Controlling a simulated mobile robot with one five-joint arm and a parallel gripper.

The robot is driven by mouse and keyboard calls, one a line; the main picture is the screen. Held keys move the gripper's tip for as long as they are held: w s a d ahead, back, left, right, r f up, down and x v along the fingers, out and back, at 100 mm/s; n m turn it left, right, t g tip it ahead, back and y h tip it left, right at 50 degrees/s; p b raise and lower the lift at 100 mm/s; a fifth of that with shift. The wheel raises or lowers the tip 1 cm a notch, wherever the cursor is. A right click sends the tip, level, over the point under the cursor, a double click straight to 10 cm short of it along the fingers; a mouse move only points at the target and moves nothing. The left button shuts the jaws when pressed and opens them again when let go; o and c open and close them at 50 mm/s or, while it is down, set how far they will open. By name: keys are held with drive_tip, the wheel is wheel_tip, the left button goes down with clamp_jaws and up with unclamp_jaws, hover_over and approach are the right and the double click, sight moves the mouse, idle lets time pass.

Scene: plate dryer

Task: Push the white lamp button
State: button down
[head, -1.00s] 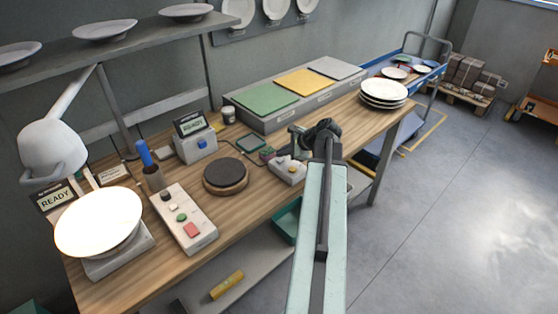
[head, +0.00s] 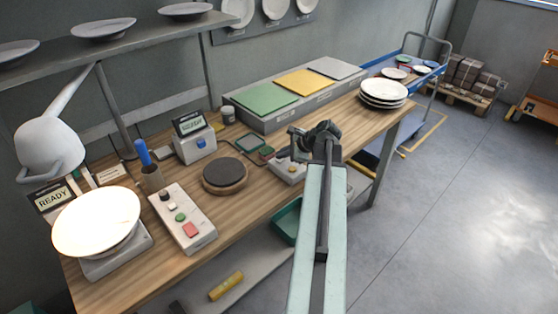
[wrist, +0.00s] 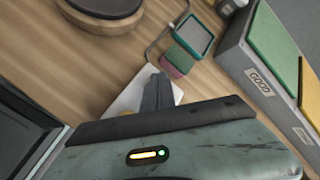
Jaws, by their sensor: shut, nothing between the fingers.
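A small pale control box (head: 283,174) stands near the table's front edge, with a few small buttons on top. My gripper (head: 296,154) is shut and empty, pointing down over this box and hiding part of its top. In the wrist view its fingertips (wrist: 157,82) are together over the white box (wrist: 132,92), and a yellow spot shows beside them. I cannot tell whether the fingertips touch the box, and I see no clear white button on it there. A longer box (head: 199,241) at left carries black, pale, green and red buttons.
A round black-topped disc (head: 225,173) and a teal-framed pad (head: 251,143) lie beside the small box. A long grey block (head: 310,111) with coloured panels stands behind. A stack of plates (head: 384,91) is at right, and a lit plate (head: 96,222) at left.

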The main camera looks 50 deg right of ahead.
sight(282, 160)
drive_tip(key=shift+f, duration=0.1)
drive_tip(key=shift+r+p, duration=0.65)
drive_tip(key=shift+r, duration=0.05)
wheel_tip(282, 160, up, 6)
drive_tip(key=p, duration=0.6)
